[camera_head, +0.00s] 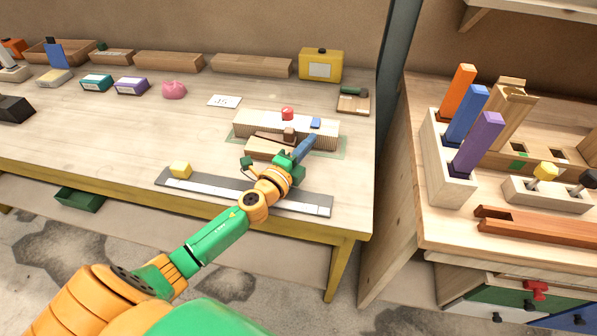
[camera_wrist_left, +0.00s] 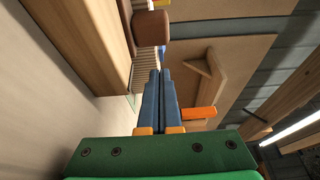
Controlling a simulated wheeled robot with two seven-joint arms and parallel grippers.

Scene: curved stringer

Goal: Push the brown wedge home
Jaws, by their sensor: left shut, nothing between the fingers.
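The brown wedge (camera_head: 270,138) lies in the pale wooden fixture (camera_head: 250,123), between its ribbed back part and a lower front block (camera_head: 258,153). A darker brown knob (camera_head: 289,133) stands at its right end. What looks like that knob also shows in the left wrist view (camera_wrist_left: 152,25), just beyond the fingertips. How deep the wedge sits is not clear. My left gripper (camera_head: 311,139) has its blue fingers at the right of the knob. The fingers are together and empty; in the left wrist view they (camera_wrist_left: 160,73) seem apart from the knob.
A red knob (camera_head: 287,113) and a small blue piece (camera_head: 316,123) sit on the fixture. A small box (camera_head: 353,101) stands behind right. The table's middle left is clear.

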